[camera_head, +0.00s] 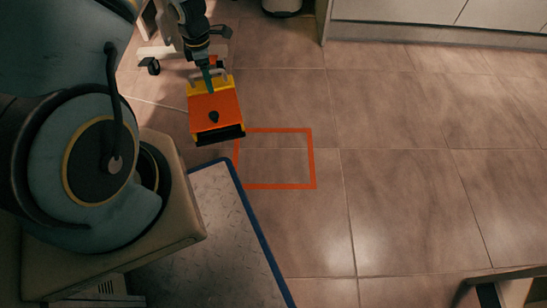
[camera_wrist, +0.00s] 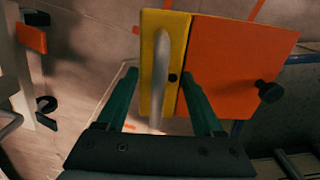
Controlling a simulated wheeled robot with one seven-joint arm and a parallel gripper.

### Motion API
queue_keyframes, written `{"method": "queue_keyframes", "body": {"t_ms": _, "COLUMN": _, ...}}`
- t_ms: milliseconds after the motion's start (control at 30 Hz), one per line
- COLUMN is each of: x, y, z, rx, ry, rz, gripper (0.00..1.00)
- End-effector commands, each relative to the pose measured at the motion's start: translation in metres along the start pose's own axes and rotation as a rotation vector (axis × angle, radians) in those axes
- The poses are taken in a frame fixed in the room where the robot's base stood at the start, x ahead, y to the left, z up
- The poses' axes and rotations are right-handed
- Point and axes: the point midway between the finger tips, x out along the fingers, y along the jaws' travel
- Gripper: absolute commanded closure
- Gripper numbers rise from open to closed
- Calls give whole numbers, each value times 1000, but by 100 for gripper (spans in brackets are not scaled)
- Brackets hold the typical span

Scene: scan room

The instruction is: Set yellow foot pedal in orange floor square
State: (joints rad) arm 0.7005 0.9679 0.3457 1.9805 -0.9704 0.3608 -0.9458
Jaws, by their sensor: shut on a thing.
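The yellow foot pedal (camera_head: 205,102), with an orange top plate, a black knob and a dark front edge, hangs from my gripper (camera_head: 211,74). In the wrist view, the pedal (camera_wrist: 230,60) has a grey handle between the green fingers of my gripper (camera_wrist: 160,85), which is shut on it. The orange floor square (camera_head: 313,160) is a taped outline on the tiles, with nothing standing inside it. The pedal is up and left of the square in the head view, and its lower right corner comes close to the square's upper left corner.
A metal plate with a blue edge (camera_head: 225,205) lies just below and left of the square. A beige padded seat (camera_head: 170,225) is at the left. White cabinets (camera_head: 430,12) line the back. Tiled floor right of the square is clear.

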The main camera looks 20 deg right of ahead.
Motion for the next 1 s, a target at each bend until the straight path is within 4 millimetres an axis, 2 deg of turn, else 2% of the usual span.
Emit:
{"method": "queue_keyframes", "body": {"t_ms": 100, "x": 15, "y": -13, "z": 25, "rx": -179, "ry": -1, "rz": -1, "gripper": 100}}
{"method": "queue_keyframes", "body": {"t_ms": 500, "x": 58, "y": -68, "z": 94, "rx": -851, "ry": -3, "rz": -1, "gripper": 100}}
{"method": "queue_keyframes", "body": {"t_ms": 733, "x": 75, "y": -98, "z": 119, "rx": -1163, "ry": 7, "rz": 1, "gripper": 100}}
{"method": "queue_keyframes", "body": {"t_ms": 1000, "x": 84, "y": -112, "z": 129, "rx": -1317, "ry": 14, "rz": 5, "gripper": 100}}
